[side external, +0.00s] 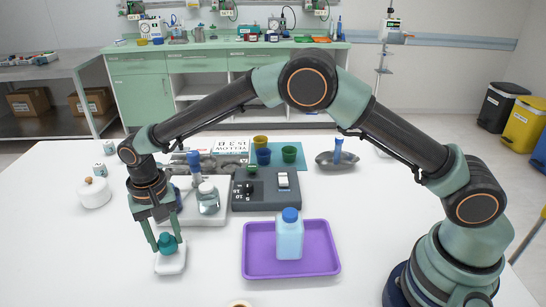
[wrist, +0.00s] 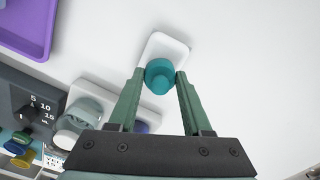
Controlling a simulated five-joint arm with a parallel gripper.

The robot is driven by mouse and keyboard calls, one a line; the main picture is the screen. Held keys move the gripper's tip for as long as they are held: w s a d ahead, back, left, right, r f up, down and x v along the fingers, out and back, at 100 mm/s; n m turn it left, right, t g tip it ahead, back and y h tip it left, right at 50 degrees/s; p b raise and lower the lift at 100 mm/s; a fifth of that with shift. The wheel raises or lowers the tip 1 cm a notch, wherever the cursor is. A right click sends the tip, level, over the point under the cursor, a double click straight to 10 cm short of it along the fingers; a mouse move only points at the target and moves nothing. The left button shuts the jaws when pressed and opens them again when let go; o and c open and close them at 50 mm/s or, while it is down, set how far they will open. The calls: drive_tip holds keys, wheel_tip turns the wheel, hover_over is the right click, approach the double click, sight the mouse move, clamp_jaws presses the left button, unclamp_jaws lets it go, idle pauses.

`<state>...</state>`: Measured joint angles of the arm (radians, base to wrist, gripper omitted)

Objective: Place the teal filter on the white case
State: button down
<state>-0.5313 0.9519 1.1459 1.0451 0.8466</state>
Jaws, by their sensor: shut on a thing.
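The teal filter (side external: 167,243) is a small rounded piece between the fingertips of my gripper (side external: 166,248), at the front left of the table in the side view. My gripper points down and is shut on it. The white case (side external: 171,264) is a small white rounded block directly under the filter. In the wrist view the filter (wrist: 159,77) sits between the two green fingers and overlaps the near part of the white case (wrist: 165,47). The filter looks to be at or just above the case's top; I cannot tell if they touch.
A purple tray (side external: 327,262) with a blue-capped bottle (side external: 289,238) stands to the right. Behind are a grey device (side external: 266,192), a glass jar (side external: 208,200), coloured cups (side external: 289,154) and a metal dish (side external: 337,160). A white lidded pot (side external: 94,193) is at left. The front left table is clear.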

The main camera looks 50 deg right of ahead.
drive_tip(key=shift+f, duration=0.45)
drive_tip(key=shift+f, duration=0.1)
drive_tip(key=shift+c, duration=1.7)
unclamp_jaws()
